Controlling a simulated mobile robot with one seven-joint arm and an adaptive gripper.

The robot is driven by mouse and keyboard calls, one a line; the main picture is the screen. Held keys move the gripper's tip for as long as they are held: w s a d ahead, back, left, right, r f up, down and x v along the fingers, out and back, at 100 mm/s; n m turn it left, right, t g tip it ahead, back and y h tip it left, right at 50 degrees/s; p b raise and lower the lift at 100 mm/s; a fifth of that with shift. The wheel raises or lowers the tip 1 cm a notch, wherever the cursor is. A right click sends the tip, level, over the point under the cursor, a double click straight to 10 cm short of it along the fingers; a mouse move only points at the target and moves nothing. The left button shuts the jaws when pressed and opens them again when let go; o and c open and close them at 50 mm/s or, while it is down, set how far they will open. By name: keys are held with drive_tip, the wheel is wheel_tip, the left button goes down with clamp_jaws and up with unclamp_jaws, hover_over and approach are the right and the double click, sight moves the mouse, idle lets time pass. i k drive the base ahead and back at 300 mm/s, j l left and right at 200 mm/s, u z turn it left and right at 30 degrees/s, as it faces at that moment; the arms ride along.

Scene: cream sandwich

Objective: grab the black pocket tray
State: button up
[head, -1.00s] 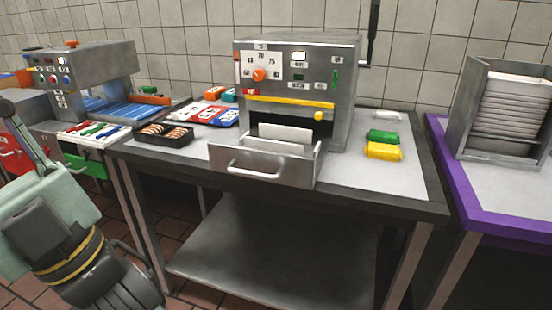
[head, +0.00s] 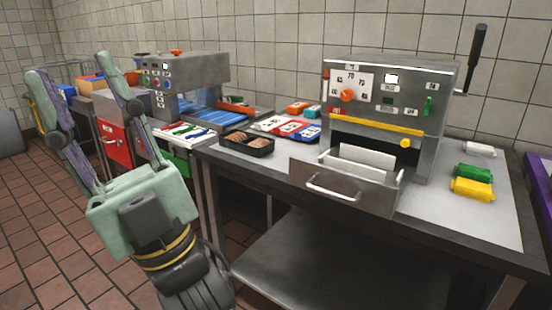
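A black tray (head: 262,151) lies on the steel table, left of the metal machine with the open drawer. It holds round brown pieces; its pockets are too small to make out. My gripper (head: 72,66) is at the left of the head view, pointing up, with its two fingers spread wide and nothing between them. It is well left of the tray and apart from it.
The machine's drawer (head: 335,191) sticks out right of the tray. Behind the tray lie red, white and blue cards (head: 288,127). A green drawer (head: 176,160) and red cabinet (head: 113,143) stand left. Yellow and green packs (head: 472,189) lie far right. The tiled floor at left is clear.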

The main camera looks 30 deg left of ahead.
sight(243, 147)
drive_tip(key=u, duration=0.5)
drive_tip(key=i+u, duration=0.25)
drive_tip(key=u, duration=0.15)
drive_tip(key=i+l+u, duration=0.2)
drive_tip(key=u, duration=0.15)
drive_tip(key=i+l+u, duration=0.2)
drive_tip(key=u, duration=0.2)
drive_tip(key=i+l, duration=0.2)
drive_tip(key=l, duration=0.15)
drive_tip(key=i+l+u, duration=0.1)
drive_tip(key=l, duration=0.3)
drive_tip(key=i+l, duration=0.3)
drive_tip(key=l+u, duration=0.05)
